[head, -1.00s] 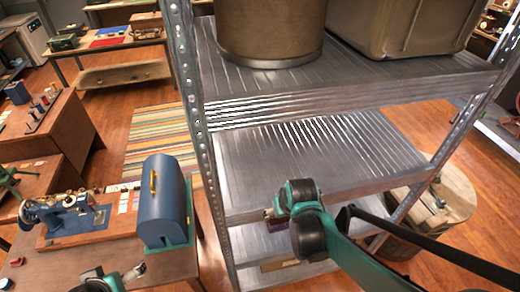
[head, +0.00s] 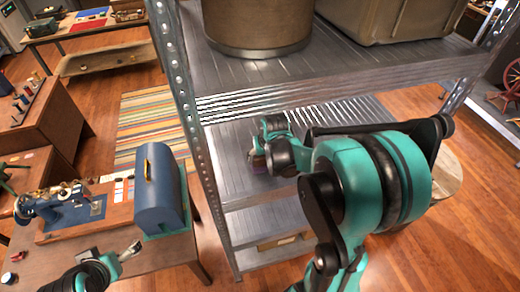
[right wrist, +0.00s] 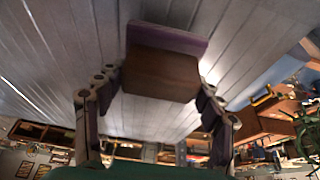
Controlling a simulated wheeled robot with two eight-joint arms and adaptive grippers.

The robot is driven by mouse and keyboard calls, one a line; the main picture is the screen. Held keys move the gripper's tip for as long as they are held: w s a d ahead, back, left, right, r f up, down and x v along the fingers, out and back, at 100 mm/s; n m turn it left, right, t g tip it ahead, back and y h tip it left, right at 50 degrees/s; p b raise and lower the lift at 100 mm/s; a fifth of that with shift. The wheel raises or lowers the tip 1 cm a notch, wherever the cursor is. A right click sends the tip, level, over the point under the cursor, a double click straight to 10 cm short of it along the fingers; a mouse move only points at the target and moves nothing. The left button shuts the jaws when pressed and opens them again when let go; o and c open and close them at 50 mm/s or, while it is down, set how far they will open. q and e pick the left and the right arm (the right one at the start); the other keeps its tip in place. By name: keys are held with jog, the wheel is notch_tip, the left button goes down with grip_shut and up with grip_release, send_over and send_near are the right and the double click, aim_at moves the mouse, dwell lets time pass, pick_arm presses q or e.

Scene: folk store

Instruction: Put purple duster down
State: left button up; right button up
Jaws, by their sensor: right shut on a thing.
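The purple duster (right wrist: 168,38) shows in the right wrist view as a brown block with a purple strip along its far side. My right gripper (right wrist: 158,92) has a finger on either side of the brown block and is shut on it. In the head view the duster (head: 258,164) is a small dark purple patch, mostly hidden by my right gripper (head: 260,152). The gripper holds it over the middle metal shelf (head: 228,142); I cannot tell whether it touches the surface. My left gripper (head: 132,250) is at the lower left, over the sewing table; its jaw opening is unclear.
The upper shelf (head: 340,85) bears a large round pot (head: 258,25) and a square bin (head: 395,30), close above my right arm. The perforated left post (head: 185,110) stands left of the gripper. A blue sewing-machine case (head: 158,185) is on the table at left.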

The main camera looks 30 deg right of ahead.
jog(key=w, duration=0.2)
jog(key=w+d, duration=0.1)
jog(key=w, duration=0.1)
jog(key=shift+p, duration=0.35)
jog(key=shift+f, duration=0.8)
jog(key=shift+s, duration=0.2)
jog(key=shift+f, duration=0.1)
jog(key=o, duration=1.5)
jog(key=shift+w, duration=0.15)
jog(key=shift+o, duration=0.2)
